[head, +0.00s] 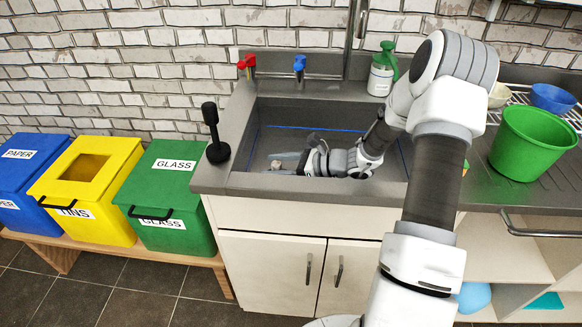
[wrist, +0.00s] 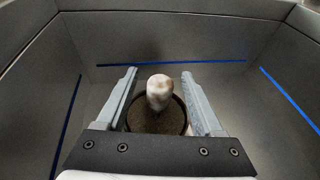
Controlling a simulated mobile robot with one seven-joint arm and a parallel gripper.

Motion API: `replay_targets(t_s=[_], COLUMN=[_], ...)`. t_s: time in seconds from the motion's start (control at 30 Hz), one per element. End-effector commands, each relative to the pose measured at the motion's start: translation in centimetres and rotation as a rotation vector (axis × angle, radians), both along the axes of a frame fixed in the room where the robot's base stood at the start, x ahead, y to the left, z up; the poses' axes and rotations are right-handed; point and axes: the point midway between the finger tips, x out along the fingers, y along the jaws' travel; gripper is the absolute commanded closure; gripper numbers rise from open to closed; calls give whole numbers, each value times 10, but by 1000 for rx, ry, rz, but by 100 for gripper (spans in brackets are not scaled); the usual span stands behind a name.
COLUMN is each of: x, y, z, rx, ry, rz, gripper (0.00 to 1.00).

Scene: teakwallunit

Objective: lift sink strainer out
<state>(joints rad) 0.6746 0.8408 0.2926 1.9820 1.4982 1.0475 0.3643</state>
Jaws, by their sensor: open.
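The sink strainer (wrist: 158,121) sits in the bottom of the grey sink basin. In the wrist view it is a dark-rimmed round disc with a speckled brown face and a pale, brown-mottled knob (wrist: 160,92). My gripper (wrist: 159,72) is open, with one finger to the left of the knob and one to the right. Gaps show between the knob and both fingers. In the head view my gripper (head: 279,162) is low inside the sink (head: 272,115), pointing left. There the strainer is too small and too covered to make out clearly.
Basin walls with a blue line surround my gripper.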

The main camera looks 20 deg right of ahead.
Motion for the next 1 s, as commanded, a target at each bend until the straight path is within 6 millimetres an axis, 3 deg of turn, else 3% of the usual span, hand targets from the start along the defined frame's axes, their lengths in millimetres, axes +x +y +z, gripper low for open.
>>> replay_targets(t_s=[0.2, 0.53, 0.9, 1.0], x=[10, 12, 12, 12], y=[16, 18, 18, 18], z=[-6, -7, -7, -7], rx=[0, 0, -1, -1], ry=[0, 0, 1, 1], rz=[1, 0, 0, 0], gripper=[31, 31, 98, 100])
